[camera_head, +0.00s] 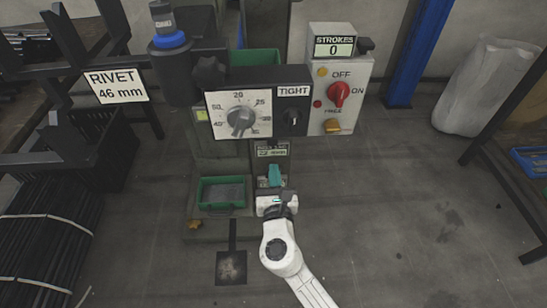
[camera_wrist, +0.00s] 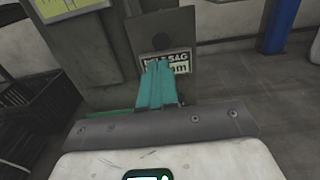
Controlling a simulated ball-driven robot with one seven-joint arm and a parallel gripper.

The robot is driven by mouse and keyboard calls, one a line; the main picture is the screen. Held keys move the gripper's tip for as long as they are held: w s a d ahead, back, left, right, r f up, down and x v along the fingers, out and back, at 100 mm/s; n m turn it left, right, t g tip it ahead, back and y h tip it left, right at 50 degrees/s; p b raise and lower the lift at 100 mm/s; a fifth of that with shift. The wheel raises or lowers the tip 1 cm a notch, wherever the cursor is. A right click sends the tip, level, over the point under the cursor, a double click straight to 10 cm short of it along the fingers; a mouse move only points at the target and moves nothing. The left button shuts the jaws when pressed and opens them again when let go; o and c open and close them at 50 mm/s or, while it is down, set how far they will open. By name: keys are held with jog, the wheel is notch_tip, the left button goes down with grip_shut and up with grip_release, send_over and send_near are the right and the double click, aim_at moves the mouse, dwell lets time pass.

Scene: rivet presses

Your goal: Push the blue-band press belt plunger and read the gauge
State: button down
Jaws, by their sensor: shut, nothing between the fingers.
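The press has a blue band (camera_head: 170,41) around its dark cylinder at the upper left of the head view. Low on its column is a small gauge label (camera_head: 272,151). In the wrist view this label (camera_wrist: 181,60) reads partly as "SAG" and "mm"; my fingers cover part of it and no value is legible. My gripper (camera_head: 274,168) has teal fingers, shut and empty, pointing at the panel just below the label. The fingertips (camera_wrist: 157,65) overlap the label; contact cannot be told.
A dial (camera_head: 239,119), a "TIGHT" knob (camera_head: 292,117) and a switch box (camera_head: 338,85) with a red knob and "STROKES 0" sit above. A green tray (camera_head: 223,205) is left of my gripper.

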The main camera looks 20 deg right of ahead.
jog(key=shift+p+v, duration=0.3)
jog(key=shift+v, duration=1.75)
jog(key=s+d+f+m+g+h, duration=0.1)
jog(key=s+d+m+g+h, duration=0.1)
jog(key=s+d+m+g, duration=0.6)
jog(key=s+d+f+m+g+h, duration=0.2)
jog(key=s+d+m, duration=0.5)
jog(key=d+m, duration=0.55)
jog(key=s+a+f+m+g+y, duration=0.2)
jog(key=s+a+m+g+y, duration=0.1)
jog(key=s+a+m+y, duration=0.25)
jog(key=s+a+f+m+g+y, duration=0.3)
jog(key=s+m+y, duration=0.1)
jog(key=s+m, duration=0.4)
notch_tip(320, 180, up, 30)
jog(key=s+n+p, duration=0.1)
jog(key=p, duration=2.8)
jog(key=shift+s+a+p, duration=0.3)
jog(key=shift+a, duration=0.1)
jog(key=shift+s+f, duration=0.1)
jog(key=shift+f, duration=0.1)
